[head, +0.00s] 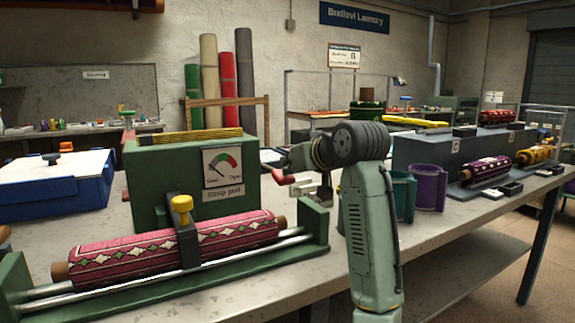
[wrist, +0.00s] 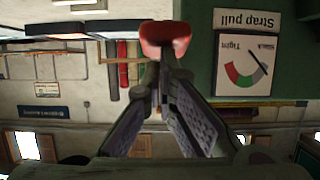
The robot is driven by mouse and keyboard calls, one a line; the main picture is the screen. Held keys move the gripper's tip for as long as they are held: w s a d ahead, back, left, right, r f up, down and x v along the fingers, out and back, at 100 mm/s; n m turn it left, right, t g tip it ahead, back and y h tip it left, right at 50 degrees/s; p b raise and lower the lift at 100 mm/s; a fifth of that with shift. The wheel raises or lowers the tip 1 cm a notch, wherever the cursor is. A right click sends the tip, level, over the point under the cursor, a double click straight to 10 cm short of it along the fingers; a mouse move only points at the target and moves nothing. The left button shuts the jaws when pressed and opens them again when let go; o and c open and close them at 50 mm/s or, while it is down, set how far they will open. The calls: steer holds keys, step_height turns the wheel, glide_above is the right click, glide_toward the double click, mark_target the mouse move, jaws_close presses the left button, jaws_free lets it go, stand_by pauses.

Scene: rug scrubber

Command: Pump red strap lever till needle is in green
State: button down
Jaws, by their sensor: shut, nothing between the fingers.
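The red lever grip (head: 283,178) sticks out at the right side of the green box (head: 160,185). It also shows in the wrist view (wrist: 165,36), just beyond my fingertips. My gripper (head: 300,183) is shut and empty, its tips pressed together (wrist: 157,72) close to the red grip; I cannot tell whether they touch it. The gauge (head: 222,166), labelled Strap pull, faces front on the box. In the inverted wrist view, the gauge (wrist: 246,62) needle appears to lie on the pale part toward Slack, outside the green band.
A patterned red rug roll (head: 140,246) lies on the green stand before the box, under a dark strap with a yellow knob (head: 182,204). Teal (head: 403,195) and purple (head: 430,188) containers stand right of my arm. The table front (head: 270,293) is clear.

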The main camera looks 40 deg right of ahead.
mark_target(290, 181)
steer(key=shift+s+f+t+h+b, duration=0.15)
steer(key=shift+f+t+b, duration=0.25)
steer(key=shift+f+b, duration=0.4)
steer(key=shift+s+f+t+h+b, duration=0.15)
steer(key=shift+f+t+b, duration=0.3)
steer(key=shift+f, duration=0.6)
steer(key=shift+w, duration=0.15)
